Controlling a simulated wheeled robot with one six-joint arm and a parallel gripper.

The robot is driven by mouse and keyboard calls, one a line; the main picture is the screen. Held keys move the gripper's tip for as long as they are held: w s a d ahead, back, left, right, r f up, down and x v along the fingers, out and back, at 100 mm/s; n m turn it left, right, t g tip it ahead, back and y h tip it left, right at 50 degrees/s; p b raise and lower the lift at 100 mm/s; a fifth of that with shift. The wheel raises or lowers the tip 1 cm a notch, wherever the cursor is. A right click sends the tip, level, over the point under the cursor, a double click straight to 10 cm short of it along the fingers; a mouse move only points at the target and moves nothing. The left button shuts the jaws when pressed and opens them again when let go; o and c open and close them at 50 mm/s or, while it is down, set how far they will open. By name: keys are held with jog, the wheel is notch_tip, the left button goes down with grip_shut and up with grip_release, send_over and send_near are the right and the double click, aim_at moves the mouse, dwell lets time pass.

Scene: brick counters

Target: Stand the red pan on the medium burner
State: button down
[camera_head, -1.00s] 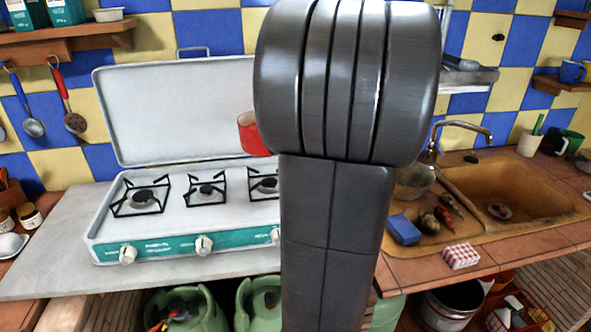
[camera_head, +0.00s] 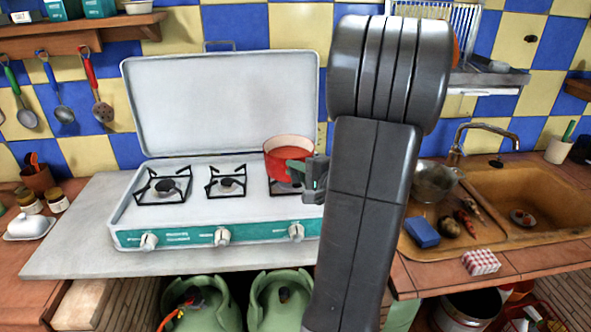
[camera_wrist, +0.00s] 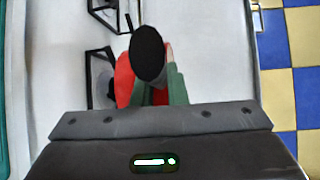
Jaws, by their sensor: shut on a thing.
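The red pan (camera_head: 289,157) has a pale inside rim and looks upright over the right burner (camera_head: 283,188) of the white camping stove (camera_head: 143,218). I cannot tell whether it touches the grate. My gripper (camera_head: 314,176) is at its right side, shut on it. In the wrist view, red pan wall (camera_wrist: 124,78) shows beside the green fingertips (camera_wrist: 162,88), with a black oval part in front. The left burner (camera_head: 172,186) and middle burner (camera_head: 226,184) are bare. My arm hides the stove's right end, and the pan covers much of the right burner.
The stove's open lid (camera_head: 222,100) stands behind the burners. A sink (camera_head: 530,195), a metal bowl (camera_head: 433,182) and a blue sponge (camera_head: 421,232) are to the right. Green gas bottles (camera_head: 283,300) stand below. The grey counter left of the stove (camera_head: 80,235) is clear.

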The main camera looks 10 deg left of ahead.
jog(key=shift+f+b, duration=0.25)
jog(key=shift+b, duration=0.25)
jog(key=c, duration=1.5)
grip_release()
jog(key=shift+o, duration=0.2)
jog(key=shift+r+p, duration=0.55)
jog(key=shift+p, duration=0.2)
jog(key=f+b+v, duration=0.1)
jog(key=b+v, duration=0.1)
jog(key=v, duration=1)
jog(key=shift+r, duration=0.25)
